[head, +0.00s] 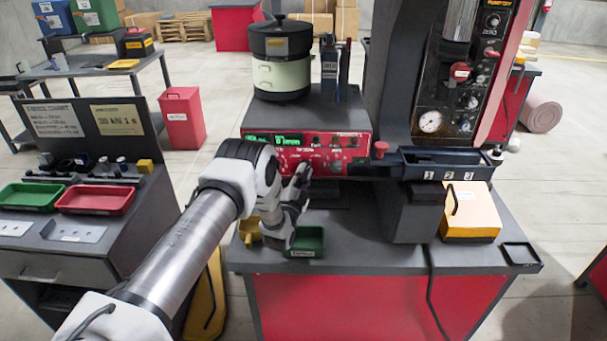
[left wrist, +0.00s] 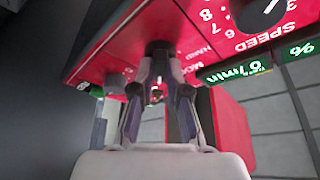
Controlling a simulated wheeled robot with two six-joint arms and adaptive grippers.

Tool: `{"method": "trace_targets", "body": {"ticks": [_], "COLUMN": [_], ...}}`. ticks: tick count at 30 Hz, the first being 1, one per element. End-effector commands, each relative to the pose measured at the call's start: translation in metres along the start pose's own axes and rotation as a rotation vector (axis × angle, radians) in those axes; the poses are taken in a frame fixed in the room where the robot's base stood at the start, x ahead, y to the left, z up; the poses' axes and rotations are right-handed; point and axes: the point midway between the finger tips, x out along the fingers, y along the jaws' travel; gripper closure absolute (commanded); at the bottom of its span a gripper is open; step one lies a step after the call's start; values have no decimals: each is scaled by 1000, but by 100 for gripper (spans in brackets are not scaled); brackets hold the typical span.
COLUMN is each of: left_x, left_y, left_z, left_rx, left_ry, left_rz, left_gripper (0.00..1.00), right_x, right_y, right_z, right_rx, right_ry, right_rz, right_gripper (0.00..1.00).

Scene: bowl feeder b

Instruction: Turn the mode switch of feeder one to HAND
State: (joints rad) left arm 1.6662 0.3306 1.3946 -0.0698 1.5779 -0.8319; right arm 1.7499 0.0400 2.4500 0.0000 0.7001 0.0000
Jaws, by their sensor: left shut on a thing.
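The feeder's red control panel (head: 345,150) faces me on the table, with a green display and several knobs. In the head view my left gripper (head: 303,172) is at the front of this panel, and its arm hides part of it. In the left wrist view my left gripper (left wrist: 160,62) is shut on a black knob, the mode switch (left wrist: 158,46). The labels MODE and HAND show beside it, turned over in the picture. The fingers cover much of the knob, so I cannot tell which way it points. My right gripper is not in view.
A large speed knob (left wrist: 262,12) and the green display (left wrist: 235,70) are close to the fingers. A bowl (head: 281,75) tops the feeder. A green tray (head: 308,243) sits below my gripper. A dark rail (head: 440,165) and yellow box (head: 475,215) stand to the right.

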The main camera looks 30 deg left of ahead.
Motion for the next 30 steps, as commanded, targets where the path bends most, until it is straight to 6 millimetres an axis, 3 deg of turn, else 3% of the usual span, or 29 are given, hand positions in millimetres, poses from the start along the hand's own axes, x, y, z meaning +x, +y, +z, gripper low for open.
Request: {"method": "trace_targets", "body": {"ticks": [11,30], "left_x": [0,0], "left_y": [4,8], "left_z": [4,2], "left_rx": [-131,-668], "left_ry": [0,4], "left_rz": [-59,-282], "left_gripper": [100,100], "right_x": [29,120], "right_y": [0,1], "right_z": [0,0], "right_rx": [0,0], "right_ry": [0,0], "right_rz": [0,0], "right_gripper": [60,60]}}
